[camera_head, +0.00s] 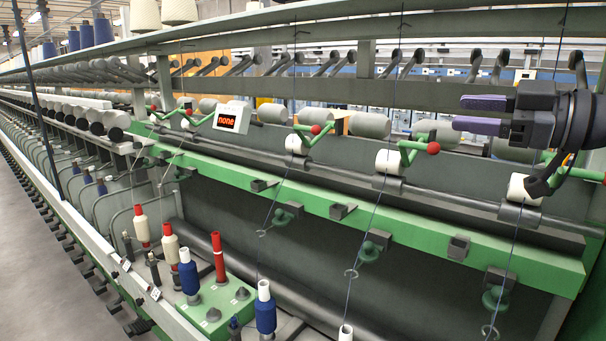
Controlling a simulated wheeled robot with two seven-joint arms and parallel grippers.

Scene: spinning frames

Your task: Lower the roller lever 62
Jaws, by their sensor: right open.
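Several green roller levers with red ball ends line the spinning frame. One lever (415,148) is left of my right gripper, its red ball beside a white roller. Another lever (308,136) is farther left, and two more are near the display. A further green lever (575,172) at the right edge is partly hidden by my right gripper. I cannot read which is number 62. My right gripper (473,114) points left with its purple-padded fingers apart, empty, in front of the upper roller row. It appears apart from the levers. My left gripper is out of view.
A small white display (232,118) shows red text, "none". A green rail (330,203) with hooks and thread guides runs below the rollers. Threads hang down in front. Red, white and blue bobbins (187,272) stand at lower left. A grey shelf rail (330,38) crosses above.

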